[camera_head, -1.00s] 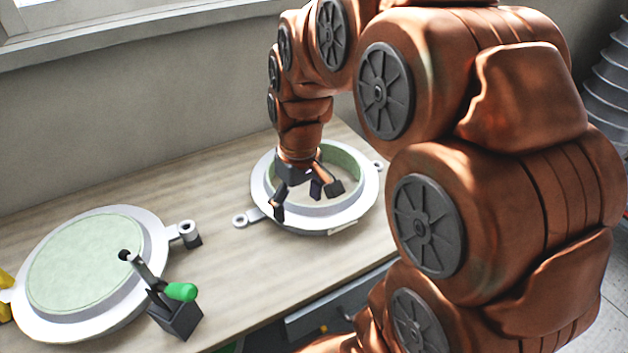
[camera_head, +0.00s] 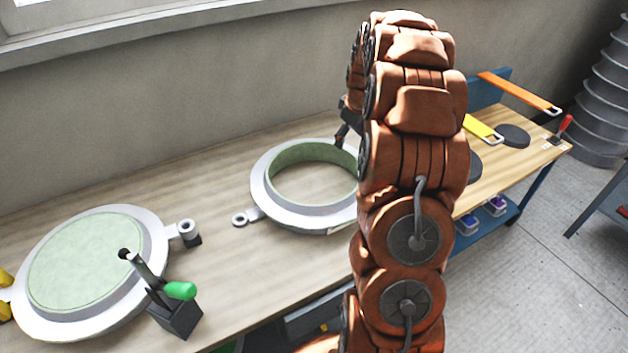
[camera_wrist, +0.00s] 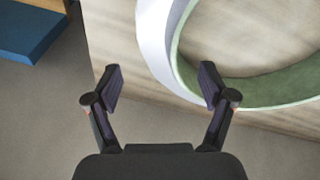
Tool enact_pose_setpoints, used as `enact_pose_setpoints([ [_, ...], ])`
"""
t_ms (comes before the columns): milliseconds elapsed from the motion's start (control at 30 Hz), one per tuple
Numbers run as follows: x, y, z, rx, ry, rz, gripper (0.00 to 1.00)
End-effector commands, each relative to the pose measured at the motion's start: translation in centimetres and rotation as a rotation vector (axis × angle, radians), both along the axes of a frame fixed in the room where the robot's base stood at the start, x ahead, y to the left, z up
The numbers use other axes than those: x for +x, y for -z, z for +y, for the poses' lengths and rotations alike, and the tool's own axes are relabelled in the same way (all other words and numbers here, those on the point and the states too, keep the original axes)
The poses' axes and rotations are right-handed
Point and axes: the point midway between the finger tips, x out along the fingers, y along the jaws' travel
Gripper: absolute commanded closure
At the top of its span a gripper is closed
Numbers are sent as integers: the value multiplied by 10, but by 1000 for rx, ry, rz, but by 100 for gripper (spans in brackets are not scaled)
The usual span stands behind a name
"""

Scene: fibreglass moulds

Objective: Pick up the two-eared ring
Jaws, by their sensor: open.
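The two-eared ring (camera_head: 263,196) lies flat on the wooden bench, a pale grey flange with a green inner wall. One ear (camera_head: 240,218) points left; its right side is hidden behind my arm. Part of the ring (camera_wrist: 155,40) fills the upper right of the wrist view. My gripper (camera_wrist: 160,82) is open with nothing between its fingers. Its right finger overlaps the ring's edge in that view; whether they touch I cannot tell. In the head view, my gripper is mostly hidden by my arm, near the ring's far right side.
A round mould with a pale green face (camera_head: 85,262) lies at the left of the bench (camera_head: 290,268). A dark clamp with a green handle (camera_head: 181,291) stands at its edge. A blue-framed table (camera_head: 545,158) with straps and dark discs is at the right.

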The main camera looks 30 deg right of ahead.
Motion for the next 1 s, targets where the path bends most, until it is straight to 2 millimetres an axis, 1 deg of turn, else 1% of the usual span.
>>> enact_pose_setpoints([
  [67,1,4,-4,-2,0,0,18],
  [300,7,23,-5,-2,-3,0,18],
  [467,8,31,-5,-3,-2,0,18],
  [833,16,70,-6,1,-1,3,18],
  [1000,18,77,-7,-1,-2,0,18],
])
